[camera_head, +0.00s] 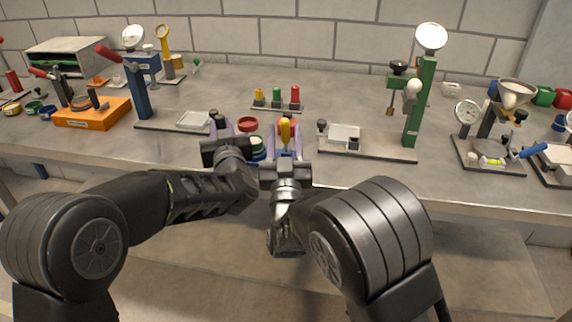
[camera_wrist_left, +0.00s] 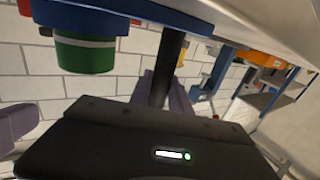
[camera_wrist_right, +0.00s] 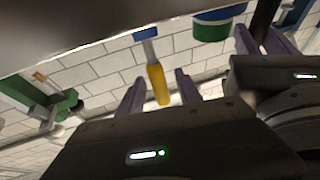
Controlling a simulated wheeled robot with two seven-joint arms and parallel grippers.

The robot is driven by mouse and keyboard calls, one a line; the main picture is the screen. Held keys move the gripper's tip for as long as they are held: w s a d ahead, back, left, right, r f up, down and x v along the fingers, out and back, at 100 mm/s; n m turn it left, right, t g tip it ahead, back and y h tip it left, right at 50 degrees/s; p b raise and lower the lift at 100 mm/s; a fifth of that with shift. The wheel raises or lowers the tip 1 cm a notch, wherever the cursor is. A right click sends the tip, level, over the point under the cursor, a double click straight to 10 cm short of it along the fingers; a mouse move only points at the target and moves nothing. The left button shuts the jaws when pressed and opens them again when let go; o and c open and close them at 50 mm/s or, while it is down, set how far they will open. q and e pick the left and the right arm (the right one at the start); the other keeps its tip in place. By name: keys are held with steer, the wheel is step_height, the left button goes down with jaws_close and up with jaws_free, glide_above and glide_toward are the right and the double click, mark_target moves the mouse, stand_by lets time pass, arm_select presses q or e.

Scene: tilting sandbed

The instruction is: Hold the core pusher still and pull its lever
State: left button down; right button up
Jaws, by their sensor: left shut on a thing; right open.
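The core pusher appears to be the unit at the bench's front edge, with a blue and green body (camera_wrist_left: 85,50), a dark post (camera_wrist_left: 172,65) and a yellow lever (camera_head: 284,130). In the right wrist view the yellow lever (camera_wrist_right: 157,82) hangs from a small blue piece. My left gripper (camera_head: 222,127) is shut on the dark post, its purple fingers on either side. My right gripper (camera_head: 284,150) is open, with the yellow lever between its fingers and gaps on both sides in its wrist view. Much of the pusher is hidden behind my grippers in the head view.
A green column press (camera_head: 420,100) stands on a plate to the right, a blue column press (camera_head: 137,90) to the left. A rack of coloured plungers (camera_head: 276,98) is behind. A red ring (camera_head: 248,124) lies near my left gripper. The bench's middle back is clear.

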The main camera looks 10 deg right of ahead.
steer(key=v, duration=0.8)
steer(key=shift+s+r, duration=0.1)
steer(key=shift+c, duration=0.3)
